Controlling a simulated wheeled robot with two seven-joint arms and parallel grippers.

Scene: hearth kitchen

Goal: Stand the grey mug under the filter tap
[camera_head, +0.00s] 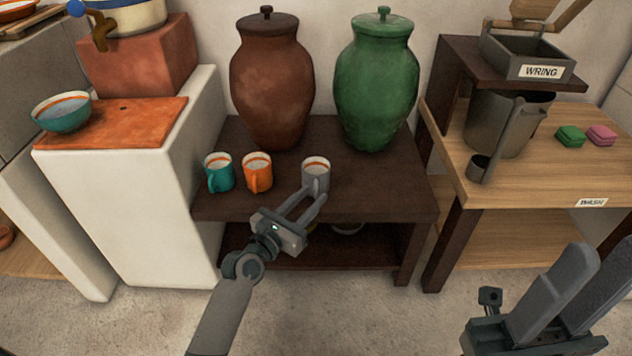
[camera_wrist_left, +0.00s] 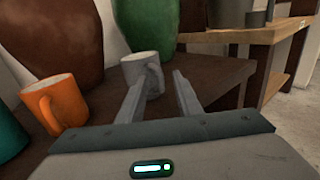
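The grey mug (camera_head: 316,176) stands upright on the dark low table, in front of the two jars. It also shows in the left wrist view (camera_wrist_left: 138,68), its handle turned toward my gripper. My left gripper (camera_head: 311,198) is open, its fingertips close to the near side of the mug. In the left wrist view the handle lies between or just beyond the fingertips (camera_wrist_left: 162,84); contact cannot be told. My right gripper (camera_head: 598,262) is at the bottom right, empty, its fingers apart.
A teal mug (camera_head: 219,173) and an orange mug (camera_head: 257,172) stand left of the grey mug. A brown lidded jar (camera_head: 270,85) and a green lidded jar (camera_head: 376,85) stand behind on the table (camera_head: 385,195). A wooden bench (camera_head: 540,185) with a metal bucket (camera_head: 500,125) is at right.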

